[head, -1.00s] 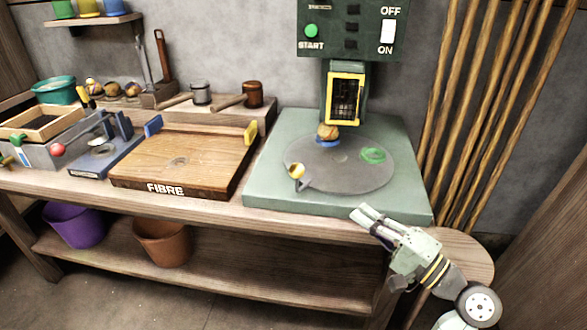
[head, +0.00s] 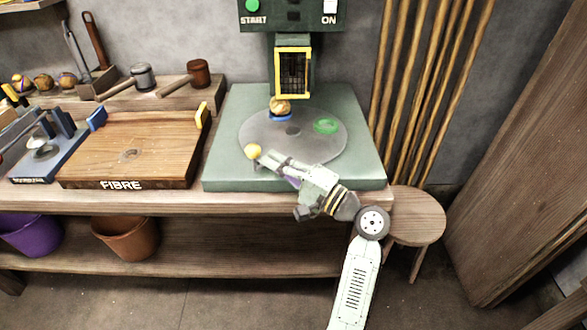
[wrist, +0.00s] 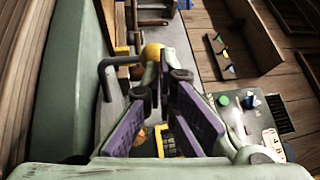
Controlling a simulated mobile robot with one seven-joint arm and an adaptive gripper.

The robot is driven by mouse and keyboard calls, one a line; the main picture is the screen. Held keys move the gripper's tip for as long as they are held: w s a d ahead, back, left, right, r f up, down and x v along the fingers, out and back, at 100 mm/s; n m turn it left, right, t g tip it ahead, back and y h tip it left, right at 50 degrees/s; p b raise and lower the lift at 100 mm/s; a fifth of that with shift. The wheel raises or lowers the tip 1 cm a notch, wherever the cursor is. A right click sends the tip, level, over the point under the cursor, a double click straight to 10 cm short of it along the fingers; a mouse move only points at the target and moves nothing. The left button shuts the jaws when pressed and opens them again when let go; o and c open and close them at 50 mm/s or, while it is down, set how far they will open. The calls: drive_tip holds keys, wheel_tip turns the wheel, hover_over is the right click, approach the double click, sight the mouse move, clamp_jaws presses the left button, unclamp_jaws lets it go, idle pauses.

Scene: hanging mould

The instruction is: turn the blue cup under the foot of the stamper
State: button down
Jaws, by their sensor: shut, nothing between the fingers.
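The blue cup (head: 283,118) sits at the back of the grey turntable (head: 290,148), with a round brownish ball (head: 280,104) on it. It is close below the stamper (head: 293,72) with its yellow-framed window; the foot itself is not clearly visible. An empty green cup (head: 326,126) is on the turntable's right. A yellow knob (head: 253,151) is at its front-left edge. My gripper (head: 264,158) is shut and empty over the front of the turntable, fingertips just right of the knob. The wrist view shows the yellow knob (wrist: 152,52) just beyond my fingertips (wrist: 163,84); contact cannot be told.
A wooden board marked FIBRE (head: 140,150) lies left of the green machine base (head: 225,170). Mallets (head: 198,74) lie behind it. Long poles (head: 425,80) lean on the wall at right, above a round stool (head: 415,215).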

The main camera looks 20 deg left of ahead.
sight(253, 156)
drive_tip(key=shift+w+a+r, duration=0.1)
drive_tip(key=shift+w+a, duration=0.15)
drive_tip(key=shift+a, duration=0.4)
drive_tip(key=a+m+t+p, duration=0.1)
drive_tip(key=a, duration=0.1)
drive_tip(key=a+m+t+h+p, duration=0.1)
drive_tip(key=a+t, duration=0.1)
drive_tip(key=shift+r, duration=0.2)
drive_tip(key=shift+t+h, duration=0.4)
drive_tip(key=shift+t, duration=0.1)
drive_tip(key=a, duration=0.1)
drive_tip(key=w+a, duration=0.1)
drive_tip(key=a, duration=0.2)
drive_tip(key=shift+w+a+f+p, duration=0.2)
drive_tip(key=shift+w+a+p, duration=0.1)
drive_tip(key=shift+a+p, duration=0.1)
drive_tip(key=shift+d+r, duration=0.1)
